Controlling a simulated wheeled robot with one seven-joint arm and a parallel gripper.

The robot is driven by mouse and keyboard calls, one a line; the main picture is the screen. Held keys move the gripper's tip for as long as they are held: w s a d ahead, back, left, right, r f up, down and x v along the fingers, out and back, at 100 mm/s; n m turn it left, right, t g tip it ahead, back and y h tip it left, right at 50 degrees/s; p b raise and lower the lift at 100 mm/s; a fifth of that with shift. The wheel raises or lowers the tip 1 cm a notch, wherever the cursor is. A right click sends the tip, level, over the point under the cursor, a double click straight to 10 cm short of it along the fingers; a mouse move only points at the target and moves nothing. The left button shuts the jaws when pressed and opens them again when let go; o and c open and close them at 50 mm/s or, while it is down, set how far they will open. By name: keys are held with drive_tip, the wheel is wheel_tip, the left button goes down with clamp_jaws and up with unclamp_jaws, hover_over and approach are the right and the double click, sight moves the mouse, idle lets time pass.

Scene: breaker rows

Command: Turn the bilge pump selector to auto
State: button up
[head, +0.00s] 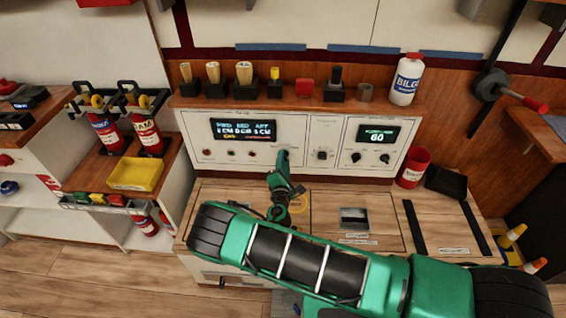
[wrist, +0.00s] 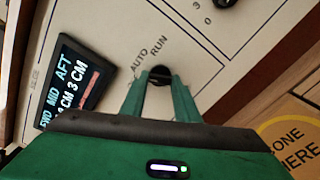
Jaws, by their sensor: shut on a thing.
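The bilge pump selector (wrist: 161,72) is a small dark knob on the pale panel in the wrist view, with AUTO and RUN printed beyond it. My gripper (wrist: 160,84) is shut on it, one green finger on each side. The fingers cover part of the knob, and I cannot tell which label it points to. In the head view my gripper (head: 283,158) reaches the panel (head: 295,126) just right of the left display, and it hides the selector there.
The left display (head: 243,130) reads FWD, MID, AFT. Other knobs (head: 322,155) sit to the right, near a display reading 60 (head: 378,135). A shelf (head: 290,102) above holds levers and a white bottle (head: 407,80). A red cup (head: 413,168) stands at right on the counter.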

drive_tip(key=m, duration=0.5)
drive_tip(key=shift+d+f, duration=0.15)
drive_tip(key=shift+m, duration=0.3)
idle(0.3)
drive_tip(key=o, duration=0.9)
drive_tip(key=shift+c, duration=0.2)
drive_tip(key=shift+o, duration=0.9)
drive_tip(key=s, duration=1)
drive_tip(key=shift+s+a, duration=0.25)
drive_tip(key=shift+s, duration=0.15)
